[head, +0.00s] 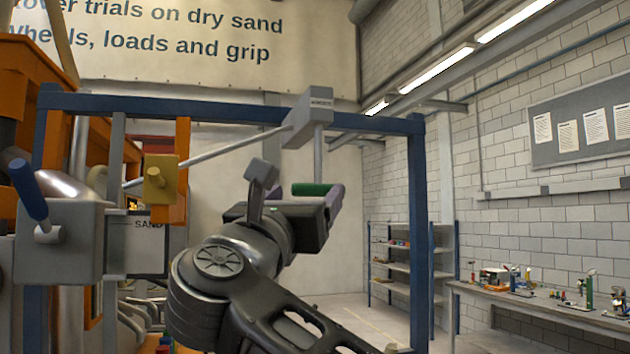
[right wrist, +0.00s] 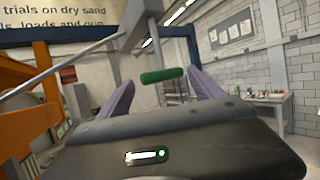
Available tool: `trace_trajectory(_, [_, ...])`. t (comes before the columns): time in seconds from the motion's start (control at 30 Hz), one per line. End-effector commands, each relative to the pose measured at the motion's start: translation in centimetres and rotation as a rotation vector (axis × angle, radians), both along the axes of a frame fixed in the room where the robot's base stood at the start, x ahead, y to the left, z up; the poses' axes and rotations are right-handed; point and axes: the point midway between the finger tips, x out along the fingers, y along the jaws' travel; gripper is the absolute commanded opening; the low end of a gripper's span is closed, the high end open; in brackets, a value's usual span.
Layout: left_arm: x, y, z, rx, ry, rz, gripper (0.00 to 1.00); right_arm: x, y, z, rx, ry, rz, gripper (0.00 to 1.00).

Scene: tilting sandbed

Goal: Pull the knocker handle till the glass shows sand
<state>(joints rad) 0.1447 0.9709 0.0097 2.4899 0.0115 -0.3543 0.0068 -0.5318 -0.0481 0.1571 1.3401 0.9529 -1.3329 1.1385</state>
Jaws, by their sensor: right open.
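The knocker handle is a green bar (head: 312,189) at the lower end of a grey rod that hangs from a grey box (head: 310,118) on the blue frame. In the right wrist view the green bar (right wrist: 161,75) lies crosswise between my two purple fingertips, with clear gaps at both ends. My right gripper (right wrist: 161,80) is open around or just short of it; I cannot tell the depth. A grey panel marked SAND (head: 148,226) is at the left; no glass shows clearly. My left gripper is out of view.
A blue frame post (head: 418,240) stands to the right of my right arm. A slanting grey rod (head: 215,150) runs to the knocker box. A bench (head: 560,308) stands far right.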

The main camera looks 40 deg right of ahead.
Motion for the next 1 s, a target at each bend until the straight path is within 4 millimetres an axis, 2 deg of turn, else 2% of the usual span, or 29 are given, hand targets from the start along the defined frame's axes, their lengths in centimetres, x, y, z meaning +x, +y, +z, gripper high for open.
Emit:
trace_trajectory(0.4, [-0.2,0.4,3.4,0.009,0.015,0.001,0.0,3.3,-4.4,2.7,-0.002,0.003,-0.002,0.76])
trace_trajectory(0.53, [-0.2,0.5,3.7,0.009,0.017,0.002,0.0,3.8,-5.0,2.8,-0.001,0.002,-0.002,0.76])
trace_trajectory(0.8, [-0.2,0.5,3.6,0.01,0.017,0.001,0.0,3.9,-5.1,2.7,-0.002,0.001,-0.001,0.76])
trace_trajectory(1.0, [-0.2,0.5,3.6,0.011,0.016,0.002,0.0,3.9,-5.1,2.7,-0.002,0.001,0.0,0.59])
